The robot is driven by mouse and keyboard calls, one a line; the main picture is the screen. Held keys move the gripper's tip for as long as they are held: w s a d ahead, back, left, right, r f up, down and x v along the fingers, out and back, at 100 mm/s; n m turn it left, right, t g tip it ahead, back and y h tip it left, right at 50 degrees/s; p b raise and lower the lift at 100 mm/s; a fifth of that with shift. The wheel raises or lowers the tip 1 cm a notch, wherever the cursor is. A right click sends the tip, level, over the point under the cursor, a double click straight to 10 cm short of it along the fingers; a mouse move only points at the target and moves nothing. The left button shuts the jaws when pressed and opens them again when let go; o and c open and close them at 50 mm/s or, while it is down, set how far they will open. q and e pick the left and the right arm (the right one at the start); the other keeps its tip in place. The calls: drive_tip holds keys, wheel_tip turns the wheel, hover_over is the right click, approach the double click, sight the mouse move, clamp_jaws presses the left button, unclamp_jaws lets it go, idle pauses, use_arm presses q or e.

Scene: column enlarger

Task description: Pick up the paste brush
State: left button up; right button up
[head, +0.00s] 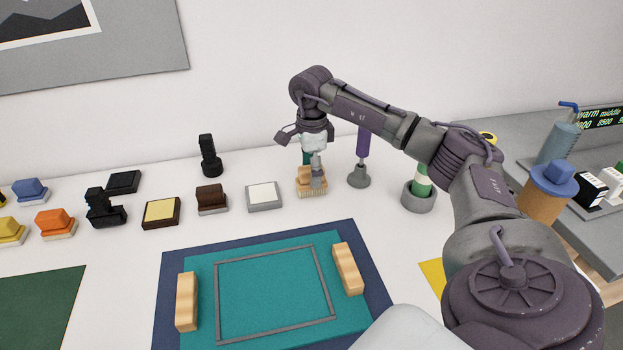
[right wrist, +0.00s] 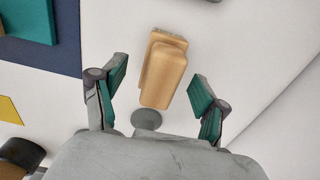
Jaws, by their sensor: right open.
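The wooden brush with pale bristles, which I take as the paste brush (head: 312,188), stands bristles down on the white table in the head view. In the right wrist view the gripper (right wrist: 160,88) is open with a finger on each side, and I see no contact. My left gripper is not in view.
A purple-handled tool (head: 362,150) stands close to the right of the brush. A white-topped pad (head: 264,196) lies to its left. A teal board (head: 205,262) with wooden blocks is in front. A grey cup (head: 418,198) stands farther right; the wall is close behind.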

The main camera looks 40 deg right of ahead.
wheel_tip(320, 180, down, 2)
drive_tip(key=shift+w+f, duration=0.1)
drive_tip(key=shift+f, duration=0.15)
drive_tip(key=shift+r, duration=0.1)
drive_tip(key=c, duration=1.3)
drive_tip(key=shift+r, duration=0.1)
drive_tip(key=shift+c, duration=0.2)
drive_tip(key=shift+r, duration=0.3)
drive_tip(key=r, duration=0.2)
drive_tip(key=r+b, duration=0.1)
drive_tip(key=shift+s+d+r, duration=0.25)
drive_tip(key=shift+s+r, duration=0.05)
drive_tip(key=s+d+r+b, duration=0.2)
drive_tip(key=s+d+r, duration=0.2)
drive_tip(key=s, duration=0.6)
wheel_tip(320, 180, up, 3)
drive_tip(key=shift+s+f, duration=0.15)
drive_tip(key=shift+f, duration=0.05)
